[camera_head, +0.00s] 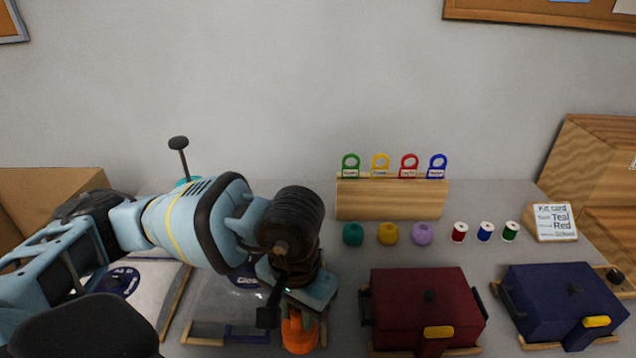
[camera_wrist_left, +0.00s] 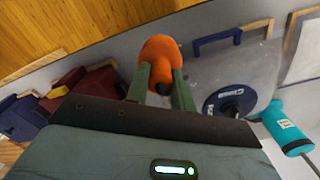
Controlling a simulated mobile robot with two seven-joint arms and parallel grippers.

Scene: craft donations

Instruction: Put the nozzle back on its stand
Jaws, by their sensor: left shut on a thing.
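The orange piece (camera_head: 300,332), which I take to be the nozzle, is rounded with a dark end. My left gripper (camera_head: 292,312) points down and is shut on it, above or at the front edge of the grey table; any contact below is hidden. In the left wrist view, the orange nozzle (camera_wrist_left: 160,58) sits between the two green-grey fingers of my left gripper (camera_wrist_left: 163,85). I cannot identify the stand with certainty. My right gripper is not in view.
A clear bag with a round label (camera_head: 215,292) lies left of the gripper, near a blue bracket (camera_head: 246,333). A dark red box (camera_head: 425,300) stands close on the right, a navy box (camera_head: 565,298) farther right. Yarn balls, spools and a tag rack (camera_head: 390,200) are behind.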

